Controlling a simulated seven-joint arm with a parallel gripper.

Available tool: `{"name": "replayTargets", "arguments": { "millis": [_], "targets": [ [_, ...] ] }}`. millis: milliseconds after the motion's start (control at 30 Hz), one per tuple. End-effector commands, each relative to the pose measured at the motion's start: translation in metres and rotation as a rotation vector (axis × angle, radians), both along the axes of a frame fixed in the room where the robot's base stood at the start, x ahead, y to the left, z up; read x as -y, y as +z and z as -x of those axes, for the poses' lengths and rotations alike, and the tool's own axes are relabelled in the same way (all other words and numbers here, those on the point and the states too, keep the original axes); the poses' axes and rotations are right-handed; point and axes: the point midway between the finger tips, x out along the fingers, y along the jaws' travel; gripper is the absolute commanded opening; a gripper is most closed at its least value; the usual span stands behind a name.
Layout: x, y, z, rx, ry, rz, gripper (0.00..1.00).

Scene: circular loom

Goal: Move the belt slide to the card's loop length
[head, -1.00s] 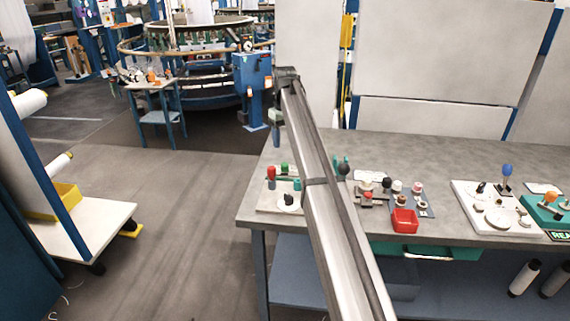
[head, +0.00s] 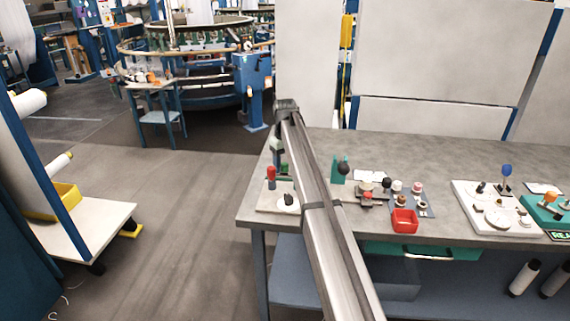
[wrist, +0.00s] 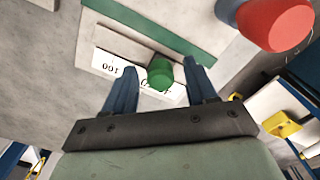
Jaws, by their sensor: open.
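My gripper (wrist: 160,68) is open and empty, pointing down over the left end of the bench. In the wrist view its two blue fingers stand on either side of a green knob (wrist: 160,74), with gaps showing. The knob sits by a slot in a pale plate, over a white strip (wrist: 112,66) with upside-down printed figures, partly hidden. I cannot tell for certain that this knob is the belt slide. In the head view the green knob (head: 285,168) shows beside my gripper's hand (head: 276,145). No loop length is readable on any card.
A red knob (wrist: 274,22) stands close by, also in the head view (head: 271,173), with a black pointer dial (head: 288,201) in front. The rear bench is clear.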

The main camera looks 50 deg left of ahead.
Motion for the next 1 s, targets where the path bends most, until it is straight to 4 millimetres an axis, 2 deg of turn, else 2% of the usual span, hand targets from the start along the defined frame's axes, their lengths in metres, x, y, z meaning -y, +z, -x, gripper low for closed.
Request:
{"name": "replayTargets", "arguments": {
  "millis": [67, 667, 1000],
  "targets": [
    [0.0, 0.0, 0.0, 0.0, 0.0, 0.0, 0.57],
    [0.0, 0.0001, -0.0001, 0.0, 0.0, 0.0, 0.0],
    [0.0, 0.0002, -0.0001, 0.0, 0.0, 0.0, 0.0]
  ]
}}
